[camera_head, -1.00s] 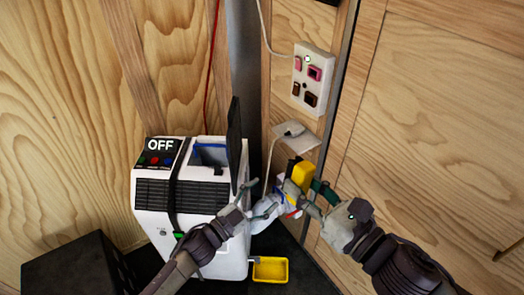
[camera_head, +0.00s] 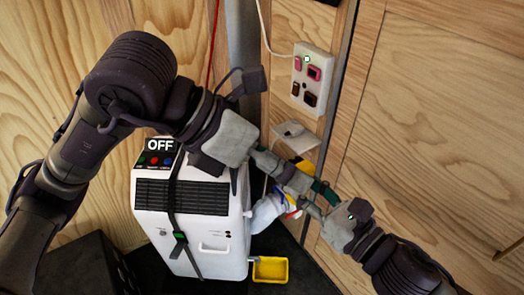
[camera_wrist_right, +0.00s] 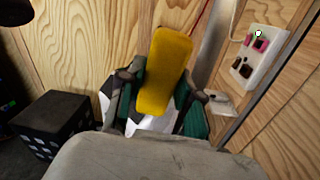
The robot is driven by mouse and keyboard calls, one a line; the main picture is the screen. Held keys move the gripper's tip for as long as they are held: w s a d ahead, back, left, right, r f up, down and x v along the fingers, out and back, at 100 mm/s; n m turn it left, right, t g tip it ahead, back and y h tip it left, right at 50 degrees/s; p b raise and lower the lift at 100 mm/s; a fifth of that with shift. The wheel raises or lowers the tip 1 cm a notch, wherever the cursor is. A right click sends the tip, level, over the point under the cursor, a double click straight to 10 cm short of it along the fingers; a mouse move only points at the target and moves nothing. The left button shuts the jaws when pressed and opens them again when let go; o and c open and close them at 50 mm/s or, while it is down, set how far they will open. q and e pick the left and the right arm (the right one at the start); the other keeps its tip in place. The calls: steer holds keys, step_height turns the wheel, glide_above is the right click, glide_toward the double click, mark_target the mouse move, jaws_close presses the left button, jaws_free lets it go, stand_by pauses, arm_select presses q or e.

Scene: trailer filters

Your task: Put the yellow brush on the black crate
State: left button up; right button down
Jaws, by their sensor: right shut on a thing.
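The yellow brush (camera_wrist_right: 165,72) stands upright between the green-padded fingers of my right gripper (camera_wrist_right: 160,105) in the right wrist view. In the head view only a bit of the yellow brush (camera_head: 302,164) shows, behind the grippers. My right gripper (camera_head: 312,190) is shut on it, to the right of the white machine. My left gripper (camera_head: 285,172) reaches over the machine and overlaps my right gripper in the picture; its finger opening is unclear. The black crate (camera_head: 72,272) is on the floor at lower left, and also at left in the right wrist view (camera_wrist_right: 55,122).
The white machine (camera_head: 205,228) with an OFF display stands in the corner; my left arm covers part of its top. A small yellow tray (camera_head: 270,269) sits at its base. A wall panel with switches (camera_head: 311,78) and a small shelf (camera_head: 295,136) are on the right wall.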

mark_target(300, 168)
steer(key=shift+a, duration=0.1)
arm_select(q)
steer(key=w+d+f+t, duration=0.1)
steer(key=w+f, duration=0.1)
steer(key=w+d+f+t+y, duration=0.1)
steer(key=w+f+t, duration=0.1)
steer(key=f, duration=0.1)
steer(key=w+d+f+t+y, duration=0.1)
steer(key=w+d+f, duration=0.1)
steer(key=shift+w+f, duration=0.15)
steer(key=shift+w, duration=0.15)
steer(key=shift+a, duration=0.1)
steer(key=c, duration=1.2)
steer(key=shift+c, duration=0.2)
arm_select(e)
steer(key=c, duration=0.7)
jaws_free()
